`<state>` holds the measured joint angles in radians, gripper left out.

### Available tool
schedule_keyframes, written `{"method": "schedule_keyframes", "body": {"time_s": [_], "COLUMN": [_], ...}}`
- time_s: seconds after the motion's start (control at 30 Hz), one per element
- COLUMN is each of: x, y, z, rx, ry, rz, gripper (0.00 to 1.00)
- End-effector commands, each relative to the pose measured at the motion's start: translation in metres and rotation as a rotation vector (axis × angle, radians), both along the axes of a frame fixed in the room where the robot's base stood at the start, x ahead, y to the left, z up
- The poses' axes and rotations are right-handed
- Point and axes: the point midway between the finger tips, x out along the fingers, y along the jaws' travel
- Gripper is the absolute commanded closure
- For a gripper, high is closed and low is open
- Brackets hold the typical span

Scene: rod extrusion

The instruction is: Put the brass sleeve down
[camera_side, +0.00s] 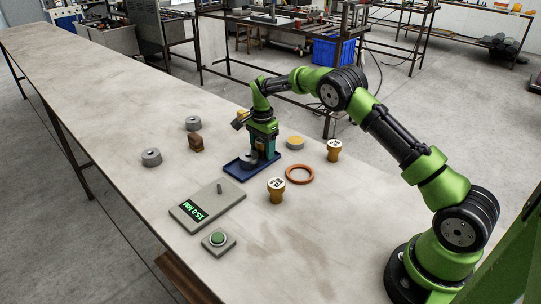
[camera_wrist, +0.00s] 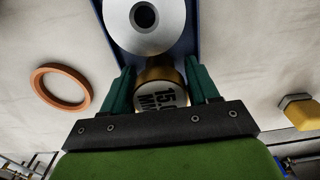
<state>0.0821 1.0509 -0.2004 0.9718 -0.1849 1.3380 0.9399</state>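The brass sleeve (camera_wrist: 160,92) sits between my gripper's two green fingers in the wrist view. Its pale top reads "15.0 MM", and the fingers press against its sides. My gripper (camera_side: 262,150) points down over the blue tray (camera_side: 232,168) in the side view. There the held sleeve is hidden by the fingers, and I cannot tell whether its bottom touches the tray. A silver disc with a dark centre hole (camera_wrist: 145,38) lies in the tray just ahead of the sleeve. Two other brass sleeves with labelled white tops stand on the table, one nearer (camera_side: 276,192) and one farther right (camera_side: 334,153).
An orange ring (camera_side: 300,183) and a yellow piece (camera_side: 295,142) lie right of the tray. A panel reading "15.0 MM" (camera_side: 190,208) and a green button (camera_side: 218,238) are in front.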

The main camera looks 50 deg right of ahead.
Motion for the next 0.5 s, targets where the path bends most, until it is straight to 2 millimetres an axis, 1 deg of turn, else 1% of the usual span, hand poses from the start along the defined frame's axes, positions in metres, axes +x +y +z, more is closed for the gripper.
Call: {"method": "schedule_keyframes", "body": {"time_s": [0.27,0.37,0.5], "x": [0.000,0.000,0.001], "y": [0.000,0.000,0.000], "z": [0.003,0.012,0.039], "rx": [0.000,0.000,-0.001], "ry": [-0.001,-0.002,-0.004], "rz": [0.000,0.000,0.000], "gripper": [0.41,0.41,0.41]}}
